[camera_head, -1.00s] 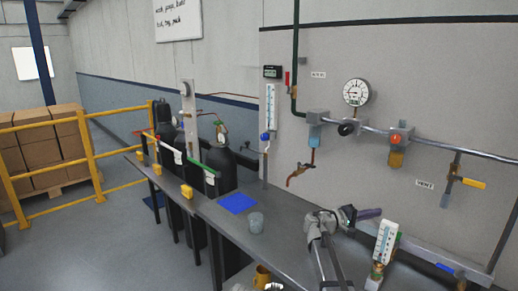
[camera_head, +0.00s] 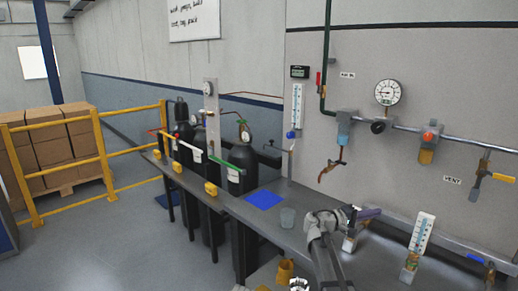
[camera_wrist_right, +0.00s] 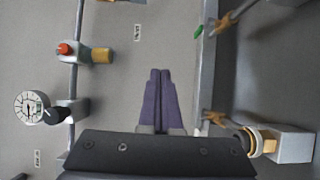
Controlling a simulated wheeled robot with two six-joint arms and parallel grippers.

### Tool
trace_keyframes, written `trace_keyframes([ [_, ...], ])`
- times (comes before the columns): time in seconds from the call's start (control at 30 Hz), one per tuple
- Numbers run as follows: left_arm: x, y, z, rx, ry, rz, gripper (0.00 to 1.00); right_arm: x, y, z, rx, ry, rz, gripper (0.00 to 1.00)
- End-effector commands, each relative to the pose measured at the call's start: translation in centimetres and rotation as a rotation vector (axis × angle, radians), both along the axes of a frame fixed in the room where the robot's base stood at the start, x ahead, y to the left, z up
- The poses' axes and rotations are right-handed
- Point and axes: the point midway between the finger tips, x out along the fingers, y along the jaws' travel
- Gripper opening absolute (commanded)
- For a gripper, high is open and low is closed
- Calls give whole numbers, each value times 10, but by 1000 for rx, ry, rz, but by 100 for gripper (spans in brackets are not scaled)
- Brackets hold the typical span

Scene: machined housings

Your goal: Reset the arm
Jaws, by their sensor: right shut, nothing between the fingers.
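My right gripper (camera_head: 369,212) is held above the grey bench (camera_head: 225,205) in the head view, with its purple fingers pointing right. In the right wrist view its two purple fingers (camera_wrist_right: 160,100) lie together, shut and empty. My left gripper cannot be made out in the head view.
A thermometer block (camera_head: 421,232) stands right of my right gripper. The wall behind carries a pipe, a gauge (camera_head: 388,92) and valves. Black cylinders (camera_head: 243,165) and a yellow railing (camera_head: 85,160) are at left.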

Motion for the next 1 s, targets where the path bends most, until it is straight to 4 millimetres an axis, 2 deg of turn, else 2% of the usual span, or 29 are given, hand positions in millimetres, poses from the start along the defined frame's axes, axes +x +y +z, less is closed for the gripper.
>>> trace_keyframes([
  [0.37, 0, 0, 0, 0, 0, 0, 66, -33, 31, -38, 179, 7, 7, 0],
  [0.57, 0, 0, 0, 0, 0, 0, 66, -64, 62, -73, 341, 24, 13, 0],
  [0.77, 0, 0, 0, 0, 0, 0, 66, -112, 112, -119, 572, 70, 19, 0],
  [1.0, 0, 0, 0, 0, 0, 0, 66, -210, 212, -185, 976, 211, 30, 0],
])
